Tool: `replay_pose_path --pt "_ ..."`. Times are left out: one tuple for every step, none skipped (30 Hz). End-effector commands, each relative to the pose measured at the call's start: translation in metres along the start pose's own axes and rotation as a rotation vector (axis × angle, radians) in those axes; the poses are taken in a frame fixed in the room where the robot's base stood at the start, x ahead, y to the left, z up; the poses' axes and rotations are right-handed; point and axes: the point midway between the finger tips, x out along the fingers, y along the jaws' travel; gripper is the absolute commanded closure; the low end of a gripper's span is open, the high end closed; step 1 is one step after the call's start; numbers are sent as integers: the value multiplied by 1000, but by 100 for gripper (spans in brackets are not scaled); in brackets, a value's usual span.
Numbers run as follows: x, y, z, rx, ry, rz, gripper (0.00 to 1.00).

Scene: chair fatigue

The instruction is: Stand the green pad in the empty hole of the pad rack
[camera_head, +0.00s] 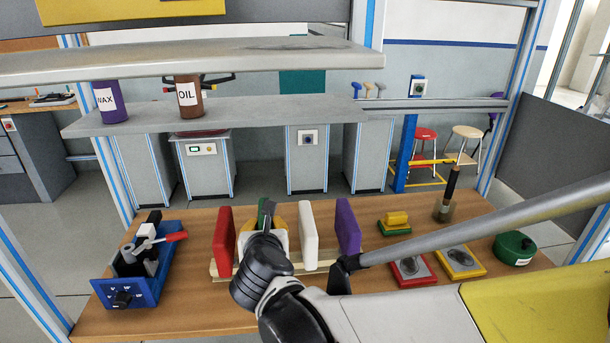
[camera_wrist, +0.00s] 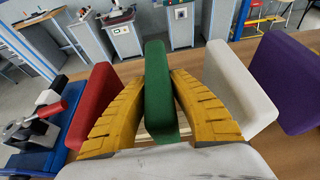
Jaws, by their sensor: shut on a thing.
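The green pad (camera_wrist: 158,95) is upright between the two yellow fingers of my gripper (camera_wrist: 160,105), which is shut on it. In the head view only a sliver of the green pad (camera_head: 262,213) shows behind my gripper (camera_head: 267,222). The pad rack (camera_head: 318,265) is a pale wooden base on the table. The red pad (camera_head: 224,240) stands in it to the left of the green pad; the white pad (camera_head: 308,235) and purple pad (camera_head: 347,226) stand to the right. The green pad is in line between red and white. Its lower end and the hole are hidden, so I cannot tell whether it is seated.
A blue vise-like device (camera_head: 140,275) stands at the left of the table. At the right are a yellow and green block (camera_head: 396,222), red (camera_head: 412,270) and yellow (camera_head: 460,262) trays, a brush in a holder (camera_head: 446,208) and a green round tin (camera_head: 513,248). A shelf (camera_head: 220,112) hangs behind.

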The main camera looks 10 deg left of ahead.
Motion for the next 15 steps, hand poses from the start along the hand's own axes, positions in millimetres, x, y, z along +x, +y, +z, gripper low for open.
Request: replay_pose_path --pt "1 0 -2 0 0 0 100" --pt "1 0 -2 0 -1 0 100" --pt "2 0 -3 0 0 0 100" --pt "2 0 -4 0 0 0 100" --pt "2 0 -5 0 0 0 100" --pt "2 0 -6 0 -1 0 100" --pt "3 0 -6 0 0 0 100" --pt "3 0 -7 0 0 0 100" --pt "3 0 -8 0 0 0 100" --pt "4 0 -9 0 -1 0 100" --pt "4 0 -9 0 0 0 100" --pt "4 0 -10 0 -1 0 100" --pt "5 0 -11 0 0 0 100" --pt "5 0 -12 0 -1 0 100" --pt "5 0 -12 0 0 0 100"
